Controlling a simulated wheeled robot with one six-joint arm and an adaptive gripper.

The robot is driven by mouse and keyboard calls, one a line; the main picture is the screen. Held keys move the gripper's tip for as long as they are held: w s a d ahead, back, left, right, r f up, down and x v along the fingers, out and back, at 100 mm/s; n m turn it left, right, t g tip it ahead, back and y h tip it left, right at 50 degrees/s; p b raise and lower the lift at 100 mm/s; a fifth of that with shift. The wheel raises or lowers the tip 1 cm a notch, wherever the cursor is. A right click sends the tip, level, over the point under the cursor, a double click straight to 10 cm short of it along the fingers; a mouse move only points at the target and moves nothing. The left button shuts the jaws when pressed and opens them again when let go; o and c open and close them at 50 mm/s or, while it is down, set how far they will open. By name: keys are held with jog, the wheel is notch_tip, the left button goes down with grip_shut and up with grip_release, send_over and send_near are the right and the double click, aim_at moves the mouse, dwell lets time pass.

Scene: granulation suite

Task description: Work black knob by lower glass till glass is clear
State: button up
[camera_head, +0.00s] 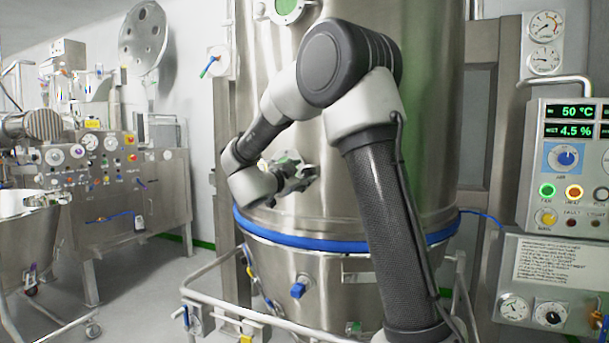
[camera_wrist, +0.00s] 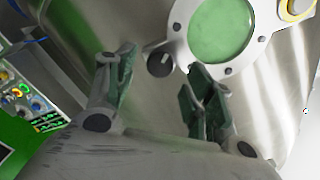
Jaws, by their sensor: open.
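In the wrist view, the lower glass (camera_wrist: 222,28) is a round green pane in a pale bolted ring on the steel vessel. The pane looks hazy, and nothing shows clearly through it. The black knob (camera_wrist: 160,61) is small and round with a pale mark, on the vessel wall beside the ring. My gripper (camera_wrist: 158,66) is open, its two green-padded fingers on either side of the knob in the picture. I cannot tell whether they touch it. In the head view, my gripper (camera_head: 296,180) is close to the vessel front and hides the knob and most of the glass.
The steel vessel (camera_head: 430,130) has a blue band (camera_head: 330,244) and another green glass (camera_head: 288,8) higher up. A control panel (camera_head: 568,165) reading 50 °C and 4.5 % stands at right. A rail (camera_head: 270,325) runs in front. Steel machinery (camera_head: 150,190) stands at left.

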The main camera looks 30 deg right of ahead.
aim_at(307, 172)
jog(key=shift+x, duration=1.45)
jog(key=c, duration=1)
